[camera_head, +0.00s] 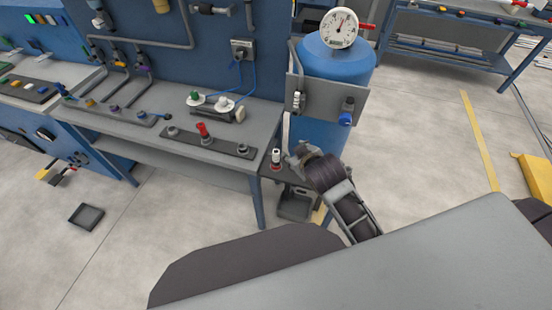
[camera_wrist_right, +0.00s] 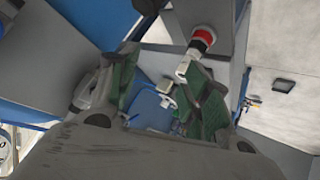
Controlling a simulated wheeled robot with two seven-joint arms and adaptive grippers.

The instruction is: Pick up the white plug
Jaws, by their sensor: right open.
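The white plug (camera_head: 276,154), with a red band at its base, stands upright on a dark plate at the right end of the workbench. In the right wrist view a white and red piece (camera_wrist_right: 203,37), which looks like the same plug, is beside the tip of the right-hand finger. My right gripper (camera_head: 293,155) is just to the right of the plug in the head view. In the right wrist view my right gripper (camera_wrist_right: 160,60) is open, its green pads apart, with no plug visible between them. I cannot tell whether a finger touches the plug. My left gripper is not in view.
The workbench (camera_head: 225,170) carries a dark strip with a red plug (camera_head: 203,130) and a small grey device (camera_head: 225,108). A blue tank (camera_head: 340,70) with a gauge stands close behind my right gripper. A dark tray (camera_head: 87,216) lies on the open floor.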

